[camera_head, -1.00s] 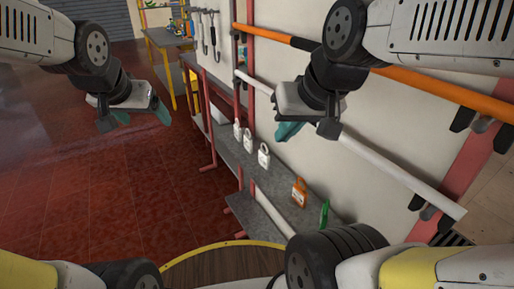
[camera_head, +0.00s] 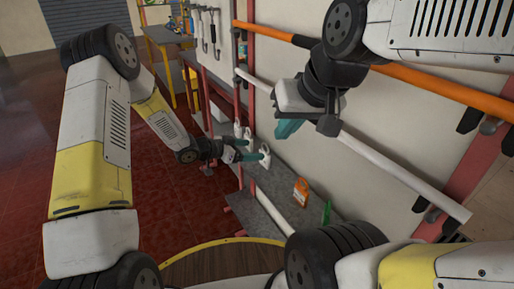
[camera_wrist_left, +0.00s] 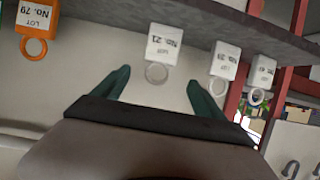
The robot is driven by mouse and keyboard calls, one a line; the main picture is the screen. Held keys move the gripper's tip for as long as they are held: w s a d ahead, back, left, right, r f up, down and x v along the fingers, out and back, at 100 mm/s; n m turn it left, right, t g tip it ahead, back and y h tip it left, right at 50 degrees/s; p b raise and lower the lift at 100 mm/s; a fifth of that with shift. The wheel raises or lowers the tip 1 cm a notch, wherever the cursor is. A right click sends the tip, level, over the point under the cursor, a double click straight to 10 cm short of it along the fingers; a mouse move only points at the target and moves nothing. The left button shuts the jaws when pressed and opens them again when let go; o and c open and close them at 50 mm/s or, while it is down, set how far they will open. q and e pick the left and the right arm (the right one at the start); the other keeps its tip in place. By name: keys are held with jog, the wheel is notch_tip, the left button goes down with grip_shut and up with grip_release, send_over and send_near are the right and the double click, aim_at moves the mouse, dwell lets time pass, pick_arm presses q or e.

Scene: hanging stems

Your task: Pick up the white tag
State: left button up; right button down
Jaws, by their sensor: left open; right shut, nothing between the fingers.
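Three white tags with ring tops are in a row along a grey shelf; the nearest white tag (camera_head: 264,157) is just right of my left gripper (camera_head: 246,157). In the left wrist view this white tag (camera_wrist_left: 164,47) reads No. 21, upside down, with its ring between the lines of my open fingers (camera_wrist_left: 158,80). The fingers look empty and apart from the tag. The other white tags (camera_wrist_left: 224,62) (camera_wrist_left: 262,72) are to its right there. My right gripper (camera_head: 288,128) is shut and empty, high in front of the wall.
An orange tag (camera_head: 300,191) and a green tag (camera_head: 326,213) are farther along the grey shelf (camera_head: 285,190). A white rail (camera_head: 370,153) and an orange rail (camera_head: 440,88) run along the wall above. Open red floor (camera_head: 165,215) lies left of the shelf.

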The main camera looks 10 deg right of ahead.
aim_at(264, 152)
pick_arm(q)
jog(key=x, duration=0.3)
jog(key=f+x, duration=0.1)
jog(key=x, duration=0.2)
jog(key=shift+s+d+f, duration=0.1)
jog(key=shift+d+f, duration=0.05)
jog(key=shift+w+d+f, duration=0.2)
jog(key=shift+w+d, duration=0.05)
jog(key=shift+d, duration=0.3)
jog(key=c, duration=1.7)
jog(key=shift+r, duration=0.1)
